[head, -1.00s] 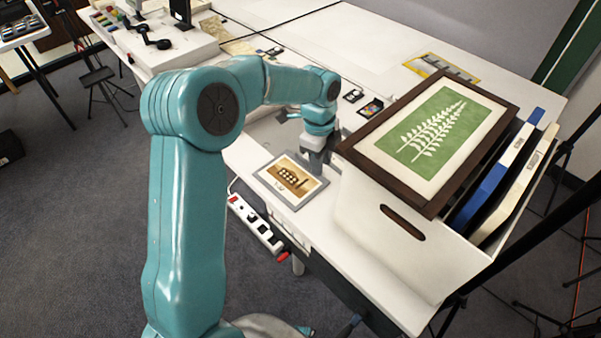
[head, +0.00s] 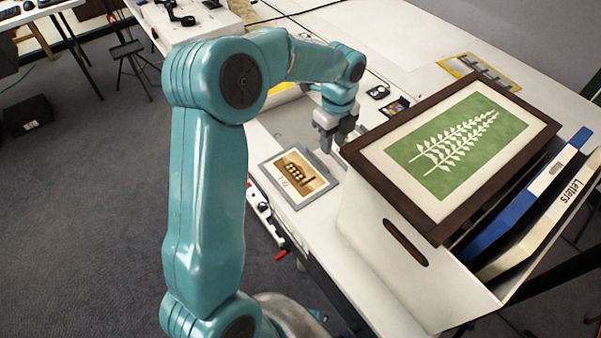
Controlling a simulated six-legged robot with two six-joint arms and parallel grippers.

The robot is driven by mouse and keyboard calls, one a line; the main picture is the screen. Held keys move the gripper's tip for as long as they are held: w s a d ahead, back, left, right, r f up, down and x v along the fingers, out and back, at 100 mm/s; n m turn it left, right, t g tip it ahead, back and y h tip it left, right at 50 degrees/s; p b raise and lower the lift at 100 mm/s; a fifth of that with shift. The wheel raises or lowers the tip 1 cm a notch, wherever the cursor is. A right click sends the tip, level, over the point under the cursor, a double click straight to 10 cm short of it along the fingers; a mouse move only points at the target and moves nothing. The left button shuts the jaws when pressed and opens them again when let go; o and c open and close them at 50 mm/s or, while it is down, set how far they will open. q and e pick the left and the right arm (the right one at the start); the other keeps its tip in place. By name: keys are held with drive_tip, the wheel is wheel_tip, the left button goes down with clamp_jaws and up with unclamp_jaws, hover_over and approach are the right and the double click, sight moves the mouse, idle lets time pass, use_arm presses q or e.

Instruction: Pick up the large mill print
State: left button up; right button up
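A sepia print of a mill-like building in a grey mount (head: 296,176) lies flat at the table's near edge, left of the white box. I cannot tell from this view whether it is the large one. My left gripper (head: 329,148) points down just behind the print's far right corner, beside the box. Its two fingers look apart with nothing between them, and their tips are small in view. My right gripper is not in view.
A white box (head: 375,255) with a handle slot stands close on the right. A framed green fern picture (head: 455,145) lies across its top, beside blue and white binders (head: 530,195). A power strip (head: 265,212) hangs at the table edge. Small colour cards (head: 397,107) lie behind.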

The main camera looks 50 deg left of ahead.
sight(329, 169)
use_arm(q)
wheel_tip(329, 169, down, 3)
drive_tip(key=shift+s+a+f, duration=0.1)
drive_tip(key=shift+f, duration=0.35)
drive_tip(key=f, duration=0.5)
drive_tip(key=shift+s+d+f+b, duration=0.15)
drive_tip(key=shift+d+b, duration=0.1)
drive_tip(key=shift+b, duration=0.05)
drive_tip(key=shift+s, duration=0.15)
clamp_jaws()
